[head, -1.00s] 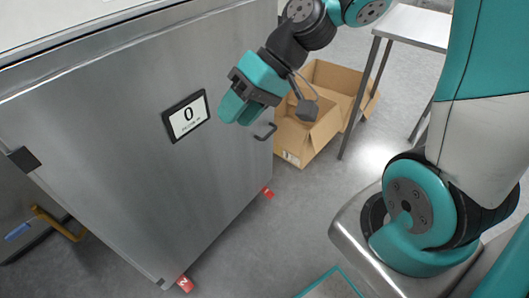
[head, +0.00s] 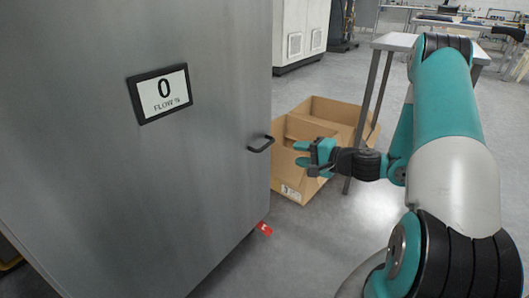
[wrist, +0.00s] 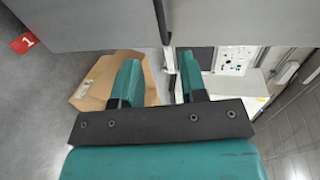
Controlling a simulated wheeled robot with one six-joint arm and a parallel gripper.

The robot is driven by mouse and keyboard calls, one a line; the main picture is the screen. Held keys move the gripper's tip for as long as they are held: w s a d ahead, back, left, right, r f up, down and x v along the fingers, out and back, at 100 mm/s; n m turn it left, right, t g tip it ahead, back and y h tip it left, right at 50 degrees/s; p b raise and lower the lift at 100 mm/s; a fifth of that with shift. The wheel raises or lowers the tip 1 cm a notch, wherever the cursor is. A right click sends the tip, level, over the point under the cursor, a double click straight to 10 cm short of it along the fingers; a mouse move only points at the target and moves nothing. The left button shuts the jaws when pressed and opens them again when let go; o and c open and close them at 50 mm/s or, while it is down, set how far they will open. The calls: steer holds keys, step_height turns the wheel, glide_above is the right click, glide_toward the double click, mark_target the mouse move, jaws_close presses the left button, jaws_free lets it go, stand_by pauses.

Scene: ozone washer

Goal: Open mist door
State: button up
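The mist door appears to be the large grey metal panel (head: 190,190) filling the left of the head view. It looks shut. A dark bar handle (head: 261,144) sticks out near its right edge. My gripper (head: 299,154) is to the right of the handle, apart from it, with its teal fingers pointing left toward it. In the wrist view my gripper (wrist: 159,75) has its fingers spread and nothing held between them.
A display (head: 161,93) reading 0 FLOW % is on the panel. Open cardboard boxes (head: 300,130) stand on the floor behind my gripper. A metal table (head: 394,42) is at the back right. A red marker (head: 264,228) lies by the panel's foot. Floor in front is clear.

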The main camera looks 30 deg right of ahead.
mark_target(266, 147)
steer(key=b+x, duration=0.2)
steer(key=x, duration=1.1)
steer(key=shift+w+a, duration=0.1)
steer(key=shift+w, duration=0.15)
jaws_close()
